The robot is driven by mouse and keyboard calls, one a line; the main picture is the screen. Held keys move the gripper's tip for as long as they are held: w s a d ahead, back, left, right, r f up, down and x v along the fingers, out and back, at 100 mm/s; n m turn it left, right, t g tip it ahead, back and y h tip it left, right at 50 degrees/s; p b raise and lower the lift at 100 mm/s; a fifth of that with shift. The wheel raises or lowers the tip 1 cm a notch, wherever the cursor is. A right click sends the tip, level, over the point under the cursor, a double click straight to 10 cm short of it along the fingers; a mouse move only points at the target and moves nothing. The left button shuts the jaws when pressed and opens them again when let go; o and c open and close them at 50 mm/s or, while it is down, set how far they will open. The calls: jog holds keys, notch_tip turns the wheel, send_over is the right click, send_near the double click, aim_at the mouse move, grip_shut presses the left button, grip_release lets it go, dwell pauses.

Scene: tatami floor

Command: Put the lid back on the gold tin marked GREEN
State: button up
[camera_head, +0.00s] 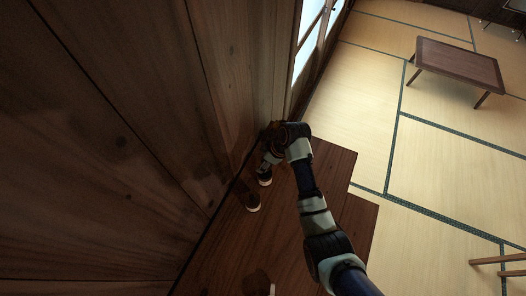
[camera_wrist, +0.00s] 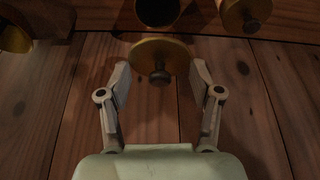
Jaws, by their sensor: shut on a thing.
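In the wrist view, a round gold lid (camera_wrist: 143,51) with a dark knob lies between the fingertips of my gripper (camera_wrist: 161,70). The fingers are closed on its rim from left and right. Just beyond the lid is an open tin (camera_wrist: 157,10), seen as a dark round mouth cut off by the top edge. The lid appears apart from or just at the near edge of that mouth; the gap is hard to judge. No GREEN marking is readable. In the head view, my arm reaches down toward the wall and mostly hides the gripper.
A lidded tin with a knob (camera_wrist: 243,14) stands right of the open one. Another gold object (camera_wrist: 15,38) is at far left. A low table (camera_head: 455,62) is far off on the tatami.

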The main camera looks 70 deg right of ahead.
jog(key=shift+w+d+f, duration=0.1)
jog(key=shift+s+f, duration=0.25)
jog(key=shift+f, duration=0.05)
notch_tip(320, 180, down, 6)
jog(key=b, duration=0.5)
jog(key=shift+b, duration=0.35)
jog(key=shift+r+p, duration=0.1)
jog(key=shift+p, duration=0.45)
dwell(0.5)
jog(key=shift+f, duration=0.2)
dwell(1.3)
jog(key=o, duration=1)
